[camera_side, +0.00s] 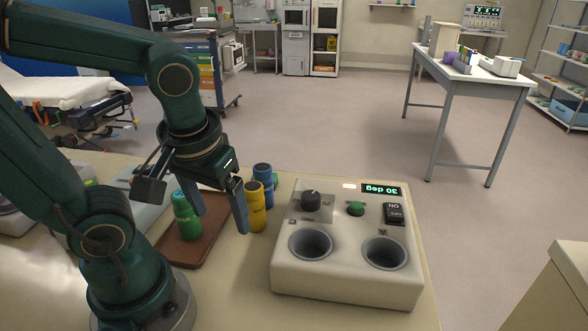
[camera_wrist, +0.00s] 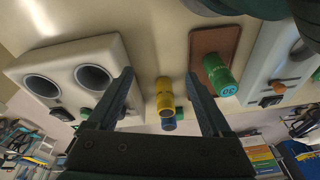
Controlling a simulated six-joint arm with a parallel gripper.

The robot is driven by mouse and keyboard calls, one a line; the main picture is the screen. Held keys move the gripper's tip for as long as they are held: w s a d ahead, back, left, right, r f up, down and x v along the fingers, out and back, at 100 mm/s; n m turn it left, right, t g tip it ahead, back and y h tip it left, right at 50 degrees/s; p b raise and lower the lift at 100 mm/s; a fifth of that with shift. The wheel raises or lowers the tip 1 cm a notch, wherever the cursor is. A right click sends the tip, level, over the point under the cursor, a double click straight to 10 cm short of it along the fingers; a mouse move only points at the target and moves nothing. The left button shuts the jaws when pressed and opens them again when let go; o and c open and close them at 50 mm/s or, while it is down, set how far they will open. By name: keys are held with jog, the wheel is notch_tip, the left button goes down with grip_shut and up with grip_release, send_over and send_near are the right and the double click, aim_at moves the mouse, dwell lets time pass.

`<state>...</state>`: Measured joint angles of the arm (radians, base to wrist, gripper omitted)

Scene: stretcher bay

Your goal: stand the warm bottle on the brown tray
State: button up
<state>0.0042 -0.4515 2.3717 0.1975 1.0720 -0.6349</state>
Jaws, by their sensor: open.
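A green bottle (camera_side: 186,216) stands on the brown tray (camera_side: 211,239); in the wrist view a mark like "30" shows on the green bottle's end (camera_wrist: 222,80). A yellow bottle (camera_side: 255,207) and a blue bottle (camera_side: 263,177) stand on the table between the tray and a white warmer (camera_side: 345,284). My gripper (camera_side: 218,208) is open and empty, pointing down above the tray's right side near the yellow bottle. In the wrist view the yellow bottle (camera_wrist: 165,92) shows between the fingers.
Another pale device (camera_wrist: 268,62) lies beyond the tray, partly behind my arm in the side view. The warmer's knob (camera_side: 311,200) and switch (camera_side: 394,214) stick up. The table's far edge runs just behind the bottles. A side table (camera_side: 460,66) stands well away.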

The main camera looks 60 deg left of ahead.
jog(key=d+r+m+t, duration=0.1)
jog(key=m, duration=0.1)
jog(key=w+d+m+t+h, duration=0.1)
jog(key=m, duration=0.1)
jog(key=d+r+m+t+h, duration=0.1)
jog(key=m, duration=0.1)
jog(key=shift+w+d+r+t, duration=0.3)
jog(key=shift+d+r+t, duration=0.05)
jog(key=shift+d+t, duration=0.05)
